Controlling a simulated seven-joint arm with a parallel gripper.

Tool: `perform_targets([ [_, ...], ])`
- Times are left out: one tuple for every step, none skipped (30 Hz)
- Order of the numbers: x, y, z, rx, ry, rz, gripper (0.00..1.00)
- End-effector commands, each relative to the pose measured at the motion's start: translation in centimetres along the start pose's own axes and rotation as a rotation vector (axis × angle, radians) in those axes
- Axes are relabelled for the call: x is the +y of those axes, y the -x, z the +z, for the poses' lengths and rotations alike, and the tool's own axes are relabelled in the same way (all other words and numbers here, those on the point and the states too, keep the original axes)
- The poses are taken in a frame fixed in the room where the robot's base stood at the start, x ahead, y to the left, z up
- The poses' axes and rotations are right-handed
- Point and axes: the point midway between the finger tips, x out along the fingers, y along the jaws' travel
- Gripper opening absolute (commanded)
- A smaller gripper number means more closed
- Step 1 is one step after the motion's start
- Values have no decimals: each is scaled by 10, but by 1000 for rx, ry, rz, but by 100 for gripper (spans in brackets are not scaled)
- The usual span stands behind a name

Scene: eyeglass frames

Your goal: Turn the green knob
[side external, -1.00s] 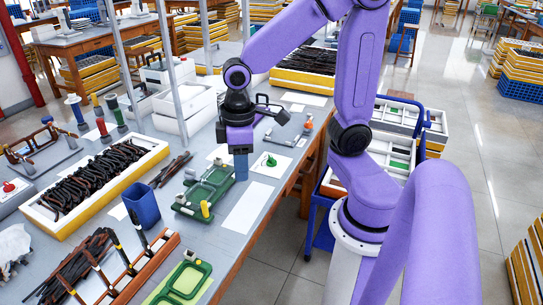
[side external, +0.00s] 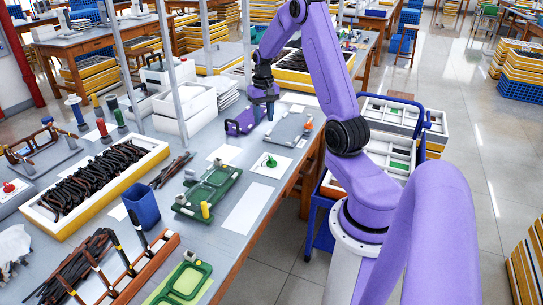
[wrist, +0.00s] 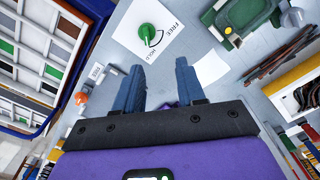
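The green knob (side external: 270,160) stands on a white card (side external: 283,165) near the table's right edge. In the wrist view, the knob (wrist: 148,31) is at the top, with a dark curved line and the words "FREE" and "HOLD" beside it on the card. My gripper (side external: 263,117) is farther back along the table than the knob, apart from it. In the wrist view, my gripper's two blue fingers (wrist: 158,80) are spread with a clear, empty gap between them. The knob lies beyond the fingertips, nothing covering it.
A green tray (side external: 208,190) with a yellow peg is left of the knob. A blank white sheet (side external: 246,208) lies in front. Metal posts (side external: 170,65) stand at the back left.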

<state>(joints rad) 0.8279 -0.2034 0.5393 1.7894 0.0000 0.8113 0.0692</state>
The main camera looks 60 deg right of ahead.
Motion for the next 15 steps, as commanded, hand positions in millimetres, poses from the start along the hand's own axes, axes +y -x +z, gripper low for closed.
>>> perform_targets([
  [13,-4,-4,-2,-37,0,39],
  [19,-6,-6,-2,-53,0,39],
  [25,-7,-8,-2,-69,0,39],
  [29,-8,-8,-1,-79,0,39],
  [31,-9,-9,-2,-86,0,39],
  [33,-10,-9,-2,-91,0,39],
  [34,-12,-9,-3,-93,0,39],
  [35,-14,-9,-4,-94,0,39],
  [35,-17,-9,-4,-94,0,39],
  [35,-20,-10,-4,-94,0,39],
  [34,-23,-9,-4,-94,0,39],
  [34,-29,-9,-6,-93,0,39],
  [34,-34,-9,-6,-93,0,39],
  [34,-39,-9,-6,-93,0,39],
  [34,-46,-8,-7,-93,0,39],
])
